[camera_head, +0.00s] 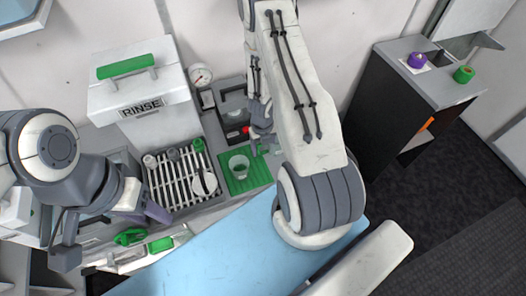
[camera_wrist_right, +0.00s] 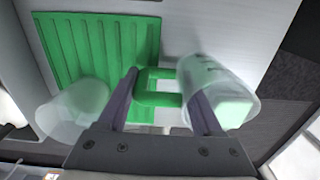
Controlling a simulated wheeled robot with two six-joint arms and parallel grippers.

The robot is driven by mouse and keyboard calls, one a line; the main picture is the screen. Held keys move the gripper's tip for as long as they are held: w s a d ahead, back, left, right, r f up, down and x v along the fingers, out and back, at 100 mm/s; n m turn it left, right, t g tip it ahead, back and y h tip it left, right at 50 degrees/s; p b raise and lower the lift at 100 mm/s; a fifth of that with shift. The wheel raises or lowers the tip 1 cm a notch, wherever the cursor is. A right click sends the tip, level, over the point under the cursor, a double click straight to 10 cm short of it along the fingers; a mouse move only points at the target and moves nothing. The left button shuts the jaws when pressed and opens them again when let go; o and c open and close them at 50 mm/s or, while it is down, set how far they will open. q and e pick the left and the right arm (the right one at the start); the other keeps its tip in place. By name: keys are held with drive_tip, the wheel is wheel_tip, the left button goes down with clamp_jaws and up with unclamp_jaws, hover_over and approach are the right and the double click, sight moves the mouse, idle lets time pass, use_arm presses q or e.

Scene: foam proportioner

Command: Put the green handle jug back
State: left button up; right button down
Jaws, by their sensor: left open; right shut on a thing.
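In the right wrist view, the clear jug (camera_wrist_right: 222,92) has a green handle (camera_wrist_right: 155,98), and the fingers of my right gripper (camera_wrist_right: 164,104) are shut on that handle. The jug appears beside the edge of the ribbed green mat (camera_wrist_right: 95,45); I cannot tell its height. In the head view my right gripper (camera_head: 262,140) is by the mat (camera_head: 259,176), and my arm hides most of the held jug. A clear cup (camera_head: 238,167) stands on the mat; it also shows in the right wrist view (camera_wrist_right: 70,112). My left gripper (camera_head: 110,232) is open and empty at the left.
A slatted rack (camera_head: 176,184) with small items lies left of the mat. A white RINSE box (camera_head: 145,95) stands behind it, with a gauge (camera_head: 201,75) beside it. Another green-handled item (camera_head: 130,237) sits below the rack. A blue surface (camera_head: 215,250) is clear in front.

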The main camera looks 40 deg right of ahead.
drive_tip(key=shift+f, duration=0.15)
drive_tip(key=shift+c, duration=0.2)
unclamp_jaws()
